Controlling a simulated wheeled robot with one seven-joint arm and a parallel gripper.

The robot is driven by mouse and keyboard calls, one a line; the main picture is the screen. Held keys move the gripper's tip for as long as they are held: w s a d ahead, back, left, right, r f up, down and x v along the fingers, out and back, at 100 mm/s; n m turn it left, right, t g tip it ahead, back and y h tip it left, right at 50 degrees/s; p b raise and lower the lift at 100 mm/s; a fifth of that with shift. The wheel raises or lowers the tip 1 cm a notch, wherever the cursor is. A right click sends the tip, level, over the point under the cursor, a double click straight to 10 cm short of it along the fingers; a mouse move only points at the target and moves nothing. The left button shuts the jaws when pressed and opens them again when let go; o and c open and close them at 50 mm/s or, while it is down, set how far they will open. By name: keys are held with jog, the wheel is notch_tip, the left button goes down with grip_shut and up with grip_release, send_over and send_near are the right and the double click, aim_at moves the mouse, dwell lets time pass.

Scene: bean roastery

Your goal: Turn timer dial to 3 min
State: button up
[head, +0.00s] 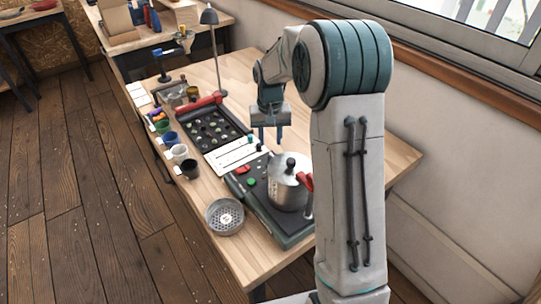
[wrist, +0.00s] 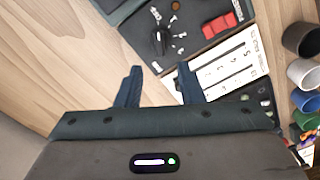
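The timer dial is a small black knob (wrist: 158,42) with white marks around it, on a dark panel in the wrist view. Which mark it points at is too small to tell. In the head view the dial is hard to make out near the far end of the dark appliance base (head: 296,238). My gripper (head: 271,138) hangs fingers-down above the table beyond that base. In the wrist view my gripper (wrist: 159,68) has its fingers apart with nothing between them, and the knob shows just past the fingertips.
A steel pot (head: 285,190) with a black lid knob stands on the base. A red switch (wrist: 220,22) is near the dial. A white card (head: 238,154) and a black sample tray (head: 212,128) lie beyond. Several cups line the left edge; a round perforated dish (head: 225,216) is in front.

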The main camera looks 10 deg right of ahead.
aim_at(270, 158)
notch_tip(270, 158, down, 7)
jog(key=shift+f, duration=0.2)
grip_shut()
